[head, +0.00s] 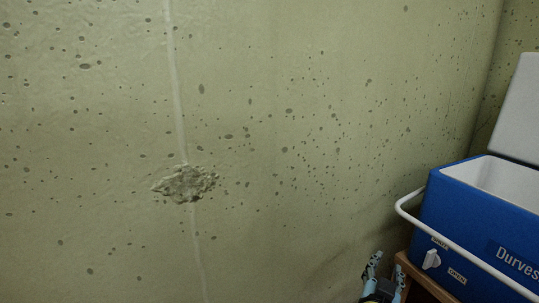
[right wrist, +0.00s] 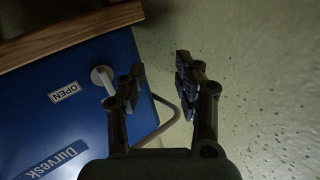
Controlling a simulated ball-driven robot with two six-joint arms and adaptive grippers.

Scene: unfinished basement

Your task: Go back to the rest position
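My right gripper (head: 386,266) is low in the head view, just left of the blue cooler (head: 466,226). In the right wrist view, its two fingers (right wrist: 159,84) stand apart with nothing held between them. The cooler also shows in that view (right wrist: 75,115), behind and left of the fingers. Its white latch knob (right wrist: 102,77) is close to the left finger there; I cannot tell whether they touch. My left gripper is in neither view.
The cooler's lid (head: 518,108) is raised, and its white handle (head: 470,255) hangs across the front. The cooler stands on a wooden surface (head: 425,282). A pitted, pale green wall (head: 280,120) fills most of the head view.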

